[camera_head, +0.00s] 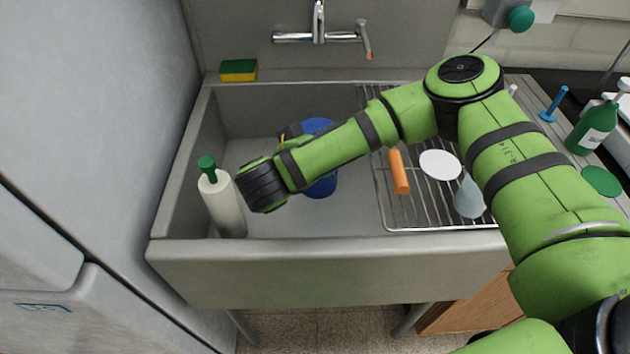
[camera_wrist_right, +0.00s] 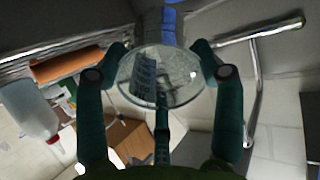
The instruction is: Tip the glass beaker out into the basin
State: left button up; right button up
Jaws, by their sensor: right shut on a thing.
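My right gripper (camera_wrist_right: 160,62) is shut on the clear glass beaker (camera_wrist_right: 185,82), which sits between its two dark green fingers in the wrist view. The beaker's round outline faces that camera; its contents cannot be made out. In the head view my right arm reaches over the grey sink basin (camera_head: 255,97), and its wrist and forearm largely hide the gripper and the beaker. A blue round vessel (camera_head: 323,187) stands in the sink, partly behind my arm. My left gripper is not in view.
A white bottle with a green top (camera_head: 223,203) stands at the sink's front left. A wire rack (camera_head: 430,215) at the right holds an orange-handled item (camera_head: 399,172) and a white disc (camera_head: 440,165). The tap (camera_head: 319,25) is at the back, the sponge (camera_head: 238,70) on the rear rim.

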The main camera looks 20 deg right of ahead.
jog(key=shift+w+d+r+g+y+p, duration=0.1)
jog(key=shift+d+r+g+y+p, duration=0.1)
jog(key=shift+r+p, duration=0.25)
jog(key=shift+w+d+r+g+y+p, duration=0.1)
jog(key=shift+r+g+y+p, duration=0.1)
jog(key=shift+r+p, duration=0.25)
jog(key=shift+w+d+f+g+y, duration=0.1)
jog(key=shift+f+g+y, duration=0.05)
jog(key=shift+g+y, duration=0.3)
jog(key=shift+d+f+g+y, duration=0.1)
jog(key=shift+f+g+y, duration=0.2)
jog(key=shift+g+y, duration=0.2)
jog(key=w+d+r+g+y+p, duration=0.3)
jog(key=p, duration=0.1)
jog(key=shift+r+y, duration=0.1)
jog(key=shift+y, duration=0.25)
jog(key=shift+w+d+f+g, duration=0.2)
jog(key=shift+w+f+g, duration=0.1)
jog(key=shift+g, duration=0.15)
jog(key=shift+w+d+f+g+y, duration=0.2)
jog(key=shift+w+d+g+y, duration=0.15)
jog(key=shift+y, duration=0.35)
jog(key=shift+w+d+r+g+y+p, duration=0.2)
jog(key=shift+w+d+g+y+p, duration=0.15)
jog(key=shift+y+p, duration=0.1)
jog(key=shift+w+d+r+g+y, duration=0.15)
jog(key=shift+w+d+g+y, duration=0.1)
jog(key=shift+g, duration=0.15)
